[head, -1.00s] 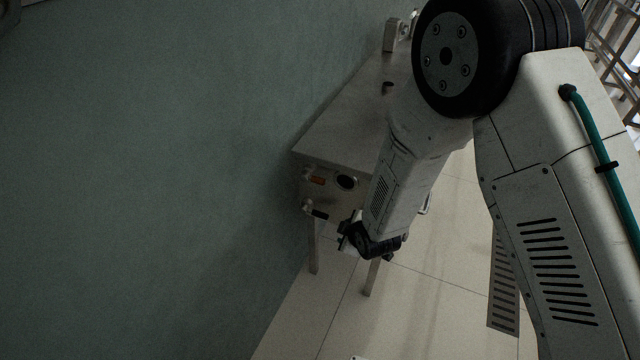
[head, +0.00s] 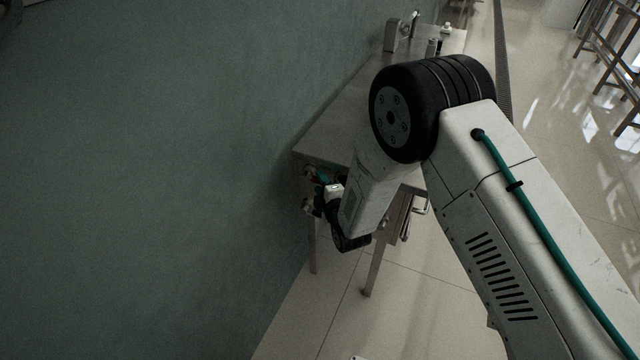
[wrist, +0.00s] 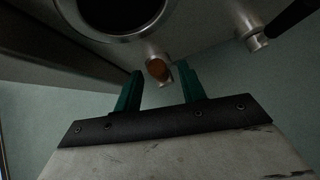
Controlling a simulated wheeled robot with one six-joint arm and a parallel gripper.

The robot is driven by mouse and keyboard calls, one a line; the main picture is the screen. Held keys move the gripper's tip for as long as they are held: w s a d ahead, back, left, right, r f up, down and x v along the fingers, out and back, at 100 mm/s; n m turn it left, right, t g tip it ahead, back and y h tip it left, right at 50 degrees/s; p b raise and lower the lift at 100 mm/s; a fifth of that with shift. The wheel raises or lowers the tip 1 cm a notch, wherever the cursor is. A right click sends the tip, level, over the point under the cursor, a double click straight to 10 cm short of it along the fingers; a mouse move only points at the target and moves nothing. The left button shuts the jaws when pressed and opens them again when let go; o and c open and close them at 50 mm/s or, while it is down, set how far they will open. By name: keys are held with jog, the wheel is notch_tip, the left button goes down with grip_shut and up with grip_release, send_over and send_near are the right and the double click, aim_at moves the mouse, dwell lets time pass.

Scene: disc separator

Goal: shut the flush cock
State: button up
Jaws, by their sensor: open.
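Two small cocks sit on the end panel of the steel bench; I cannot tell which is the flush cock. The other has a metal body (wrist: 257,41) and a black handle (wrist: 291,16), to the right and apart from my fingers.
A dark round port with a metal rim (wrist: 155,32) is close by my left finger. The green wall (head: 150,180) stands close to the left of the bench (head: 345,125). Small items stand at the bench's far end. Open floor (head: 440,285) lies to the right.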

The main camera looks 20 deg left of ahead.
jog(key=shift+w+a, duration=0.25)
jog(key=shift+w, duration=0.1)
grip_shut()
jog(key=shift+f, duration=0.1)
jog(key=shift+w+a+f+m+t+h, duration=0.1)
jog(key=shift+a+f+m+t+h, duration=1)
jog(key=shift+m+t, duration=2.05)
jog(key=shift+a+f+m+t+h, duration=0.75)
jog(key=shift+m+t+h, duration=0.8)
jog(key=shift+m, duration=3.05)
jog(key=shift+w+a+f+m+t+h, duration=0.1)
jog(key=shift+a+f+m+t+h, duration=0.85)
jog(key=shift+m+t, duration=2.25)
jog(key=shift+d+m+g+h, duration=0.15)
jog(key=shift+m+g+h, duration=0.25)
jog(key=shift+m+g, duration=0.4)
